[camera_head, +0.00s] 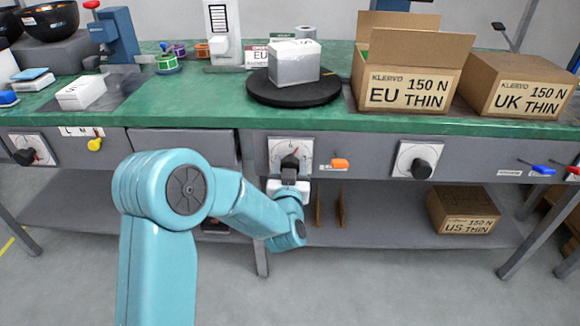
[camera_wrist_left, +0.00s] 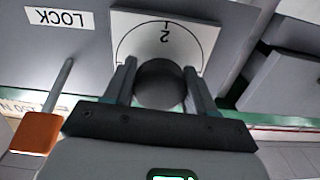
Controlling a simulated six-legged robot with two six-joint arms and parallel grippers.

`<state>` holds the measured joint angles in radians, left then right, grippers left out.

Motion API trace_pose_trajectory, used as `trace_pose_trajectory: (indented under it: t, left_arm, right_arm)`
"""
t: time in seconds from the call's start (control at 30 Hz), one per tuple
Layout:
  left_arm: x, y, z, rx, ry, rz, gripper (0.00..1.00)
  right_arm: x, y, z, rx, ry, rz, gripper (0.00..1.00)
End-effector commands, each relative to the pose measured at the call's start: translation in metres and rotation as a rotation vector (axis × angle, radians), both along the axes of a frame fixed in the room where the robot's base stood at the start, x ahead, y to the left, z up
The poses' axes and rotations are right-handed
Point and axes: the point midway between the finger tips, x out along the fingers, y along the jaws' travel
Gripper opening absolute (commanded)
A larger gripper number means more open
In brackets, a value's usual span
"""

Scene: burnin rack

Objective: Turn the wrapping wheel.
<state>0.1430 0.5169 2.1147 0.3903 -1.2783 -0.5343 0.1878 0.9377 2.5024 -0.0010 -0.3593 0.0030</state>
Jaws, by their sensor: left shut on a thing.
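The black round turntable (camera_head: 262,92) lies on the green bench top, with a grey-white box (camera_head: 294,66) standing on it. Below it, on the bench front, is a white dial plate (camera_head: 277,148) with a black knob (camera_head: 290,161). My left gripper (camera_head: 289,176) reaches up to this knob from the front. In the left wrist view my left gripper (camera_wrist_left: 160,88) has a finger on each side of the round knob (camera_wrist_left: 161,80) and is shut on it. The dial plate (camera_wrist_left: 195,38) shows a "2" and an arc there. My right gripper is out of view.
An orange lever (camera_head: 340,163) sits just right of the knob; it also shows in the left wrist view (camera_wrist_left: 36,132) near a "LOCK" label (camera_wrist_left: 59,18). A second black knob (camera_head: 421,168) is farther right. Cartons (camera_head: 415,90) stand on the bench right of the turntable.

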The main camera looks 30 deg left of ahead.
Motion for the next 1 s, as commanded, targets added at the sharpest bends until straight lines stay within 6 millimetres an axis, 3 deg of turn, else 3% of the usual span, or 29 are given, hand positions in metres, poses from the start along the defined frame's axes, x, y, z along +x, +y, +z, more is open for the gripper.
trace_pose_trajectory:
  t: [1.0]
  left_arm:
    - [-0.002, 0.002, -0.002, 0.697, 0.44, -0.001, 0.24]
  right_arm:
    - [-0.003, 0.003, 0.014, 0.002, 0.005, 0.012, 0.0]
